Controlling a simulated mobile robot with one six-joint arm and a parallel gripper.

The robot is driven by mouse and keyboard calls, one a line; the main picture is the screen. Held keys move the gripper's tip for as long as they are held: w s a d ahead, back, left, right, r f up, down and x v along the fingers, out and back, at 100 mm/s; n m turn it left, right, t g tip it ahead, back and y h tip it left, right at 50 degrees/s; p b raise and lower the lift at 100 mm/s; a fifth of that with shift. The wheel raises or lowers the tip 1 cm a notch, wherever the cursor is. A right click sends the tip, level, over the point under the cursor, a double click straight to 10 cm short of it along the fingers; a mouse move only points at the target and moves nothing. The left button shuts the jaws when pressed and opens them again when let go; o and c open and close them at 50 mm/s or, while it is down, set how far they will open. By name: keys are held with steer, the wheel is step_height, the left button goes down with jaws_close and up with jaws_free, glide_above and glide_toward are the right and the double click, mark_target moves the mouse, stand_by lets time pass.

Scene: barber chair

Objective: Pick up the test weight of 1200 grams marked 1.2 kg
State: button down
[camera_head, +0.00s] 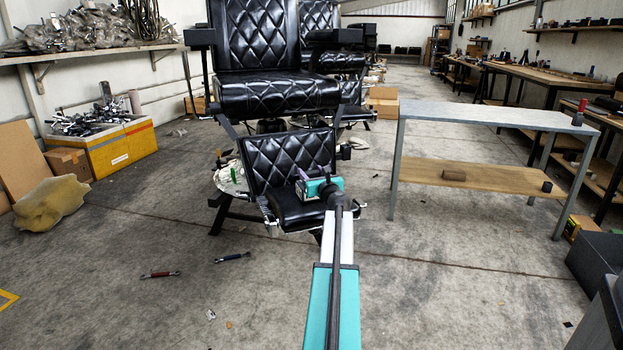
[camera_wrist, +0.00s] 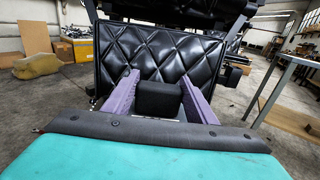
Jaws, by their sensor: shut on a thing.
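A dark, block-shaped weight (camera_wrist: 158,99) with rounded edges sits between the two purple fingers of my gripper (camera_wrist: 157,79) in the wrist view. The fingers are shut on its sides. No marking can be read on it, and its lower part is hidden by the grey edge of my gripper's body. In the head view my gripper (camera_head: 319,180) is over the seat of the lower black quilted chair part (camera_head: 290,158), in front of its backrest. The weight cannot be made out clearly there.
A grey metal table (camera_head: 480,115) with a wooden lower shelf (camera_head: 440,172) stands at the right. A small dark block (camera_head: 547,186) is on that shelf, and a red-and-dark object (camera_head: 578,116) on top. Two tools (camera_head: 160,275) (camera_head: 232,257) lie on the floor at left.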

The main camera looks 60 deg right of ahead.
steer(key=shift+r, duration=0.25)
steer(key=shift+r+p, duration=1.2)
steer(key=shift+r, duration=0.4)
steer(key=s+a+r+p, duration=0.1)
steer(key=s+a+p, duration=0.3)
steer(key=s+a, duration=0.6)
steer(key=shift+a+r, duration=0.2)
steer(key=shift+a, duration=1.05)
steer(key=shift+w+a, duration=0.1)
steer(key=shift+w, duration=0.05)
